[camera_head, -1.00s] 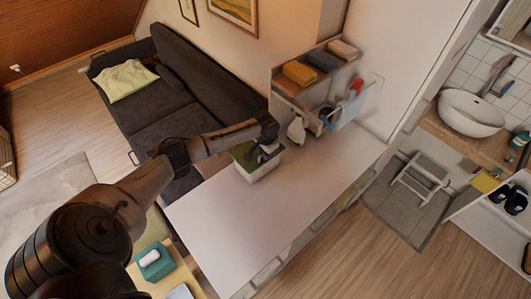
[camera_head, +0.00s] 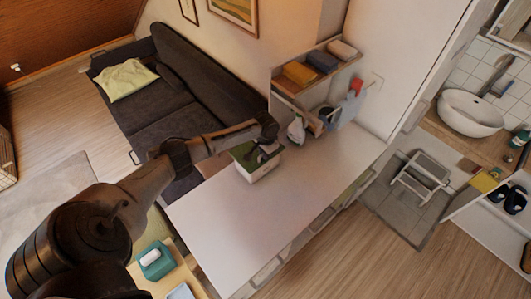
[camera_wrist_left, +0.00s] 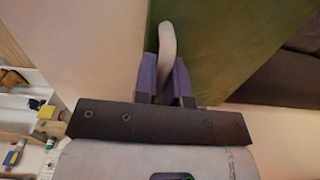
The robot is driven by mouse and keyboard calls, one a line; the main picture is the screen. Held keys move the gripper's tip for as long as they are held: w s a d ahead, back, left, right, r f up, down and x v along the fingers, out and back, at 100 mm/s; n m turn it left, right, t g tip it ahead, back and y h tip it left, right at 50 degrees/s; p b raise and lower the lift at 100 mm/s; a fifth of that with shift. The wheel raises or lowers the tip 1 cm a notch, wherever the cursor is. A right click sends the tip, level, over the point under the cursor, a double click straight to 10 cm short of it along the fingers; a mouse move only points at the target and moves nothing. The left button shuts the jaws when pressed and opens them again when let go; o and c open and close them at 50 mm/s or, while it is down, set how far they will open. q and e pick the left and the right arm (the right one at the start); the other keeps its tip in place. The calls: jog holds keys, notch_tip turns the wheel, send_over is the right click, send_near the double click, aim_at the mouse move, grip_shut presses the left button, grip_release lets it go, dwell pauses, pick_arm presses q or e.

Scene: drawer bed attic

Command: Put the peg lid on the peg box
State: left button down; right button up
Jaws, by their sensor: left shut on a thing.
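The peg box (camera_head: 264,174) is a pale box standing on the white counter. The green peg lid (camera_head: 240,151) shows at its top, partly hidden by my left gripper (camera_head: 263,156). In the left wrist view, my left gripper (camera_wrist_left: 166,82) is shut on the pale upright handle of the green lid (camera_wrist_left: 215,40). The lid is at the box's top edge in the head view. I cannot tell whether it is seated or slightly raised. My right gripper is not in view.
The white counter (camera_head: 245,220) is clear in front of the box. Behind it, a shelf (camera_head: 290,87) holds folded cloths, with bottles hanging below. A dark sofa (camera_head: 165,105) stands to the left. A teal box (camera_head: 157,262) sits on a low wooden surface at the front left.

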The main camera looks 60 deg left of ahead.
pick_arm(q)
jog(key=shift+f, duration=0.35)
dwell(0.5)
jog(key=shift+f, duration=0.25)
dwell(0.7)
jog(key=c, duration=1.1)
grip_release()
notch_tip(320, 180, up, 14)
jog(key=shift+f, duration=0.1)
